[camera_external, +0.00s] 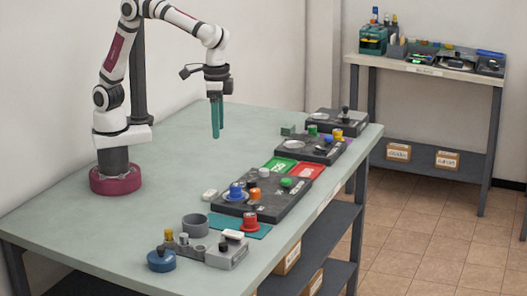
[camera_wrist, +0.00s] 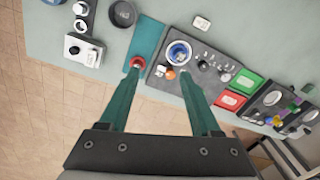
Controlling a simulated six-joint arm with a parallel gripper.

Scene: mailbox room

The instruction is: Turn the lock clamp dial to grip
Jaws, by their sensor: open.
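My gripper (camera_external: 216,132) hangs above the middle of the table, pointing down. Its two teal fingers are apart and empty, also in the wrist view (camera_wrist: 161,74). No label for the lock clamp dial can be read, so I cannot tell for sure which part it is. A grey fixture (camera_external: 226,252) with a dark-and-white knob on top stands at the near end of the table. It also shows at upper left in the wrist view (camera_wrist: 88,58). A black panel (camera_external: 285,205) bears a blue knob (camera_external: 236,190), an orange knob (camera_external: 255,194) and a green knob (camera_external: 286,183). My gripper touches none of them.
A red knob (camera_external: 250,222) stands on a teal strip (camera_wrist: 150,40). Nearby are a grey round cup (camera_external: 195,225) and a blue round piece (camera_external: 161,261). Green and red trays (camera_external: 306,170) and more black panels (camera_external: 310,150) line the far side. The table's left part is clear.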

